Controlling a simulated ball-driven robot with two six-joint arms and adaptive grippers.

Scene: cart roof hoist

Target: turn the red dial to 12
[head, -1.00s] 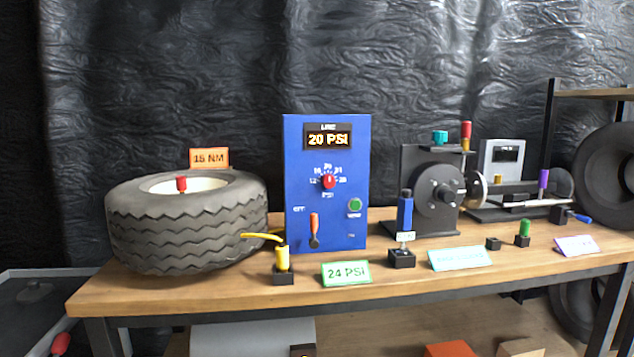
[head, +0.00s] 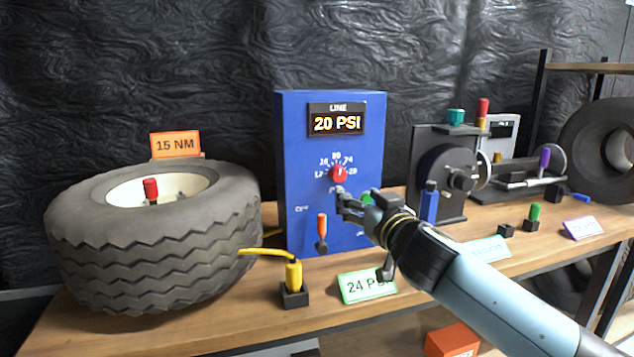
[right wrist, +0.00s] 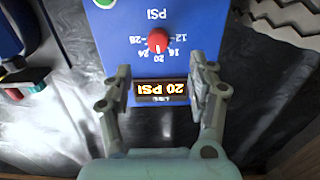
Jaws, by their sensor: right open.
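The red dial (head: 338,173) is on the front of the blue box (head: 300,205), with printed numbers in an arc above it. Its display (head: 336,122) reads 20 PSI. My right gripper (head: 342,196) is just below the dial in the head view, and the arm comes in from the lower right. In the right wrist view the box appears upside down. There the dial (right wrist: 158,41) shows beyond the two spread fingers of my right gripper (right wrist: 155,88), with nothing between them. A gap to the dial seems to remain. My left gripper is not in view.
A large tire (head: 150,245) lies left of the box. A yellow-handled tool (head: 293,275), a green-framed 24 PSI card (head: 360,286) and an orange lever (head: 322,228) are near the box front. A blue-handled tool (head: 429,205) and a black machine stand to the right.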

